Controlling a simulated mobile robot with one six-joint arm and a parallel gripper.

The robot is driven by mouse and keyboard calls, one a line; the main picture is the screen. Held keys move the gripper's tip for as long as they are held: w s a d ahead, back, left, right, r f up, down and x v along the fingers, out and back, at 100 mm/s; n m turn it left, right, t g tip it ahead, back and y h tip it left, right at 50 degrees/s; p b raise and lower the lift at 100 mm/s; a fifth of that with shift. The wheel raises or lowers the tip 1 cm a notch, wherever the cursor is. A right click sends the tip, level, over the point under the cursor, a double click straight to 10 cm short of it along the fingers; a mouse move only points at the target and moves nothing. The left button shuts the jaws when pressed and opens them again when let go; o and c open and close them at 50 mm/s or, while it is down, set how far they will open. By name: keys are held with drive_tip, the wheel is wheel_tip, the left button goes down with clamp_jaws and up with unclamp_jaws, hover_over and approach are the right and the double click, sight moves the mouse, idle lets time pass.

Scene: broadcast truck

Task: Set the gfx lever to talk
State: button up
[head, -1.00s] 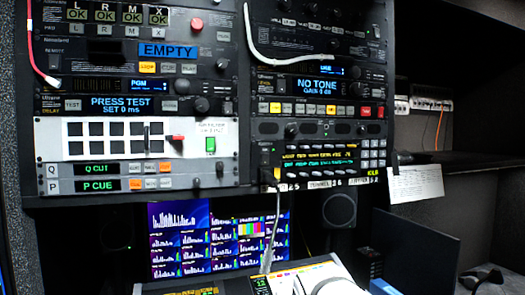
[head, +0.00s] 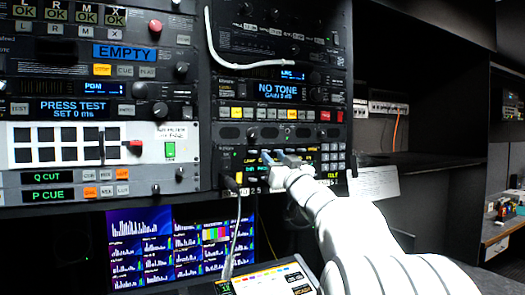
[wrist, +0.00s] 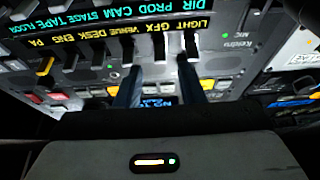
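The intercom panel (head: 226,172) is in the right rack in the head view, with lit green and yellow labels partly hidden by my arm. The wrist view shows its label strips inverted, with a row of small levers beside the yellow strip. The gfx lever (wrist: 160,48) stands by the GFX label, between the LIGHT lever (wrist: 192,45) and the VENUE lever. My gripper (head: 277,158) is at the panel's front. In the wrist view its two blue-tipped fingers (wrist: 160,90) are apart, below the gfx lever in the picture, with nothing seen held. I cannot tell whether they touch any lever.
A cable (head: 236,228) hangs from the panel's left end. Several monitors (head: 170,245) and a console (head: 265,280) are below. A keypad is right of the gripper, and a paper note (head: 374,184) hangs farther right. Dark shelving at right is open.

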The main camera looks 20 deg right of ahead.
drive_tip(key=p+x, duration=0.1)
drive_tip(key=x, duration=0.3)
drive_tip(key=shift+f, duration=0.1)
drive_tip(key=shift+s, duration=0.1)
clamp_jaws()
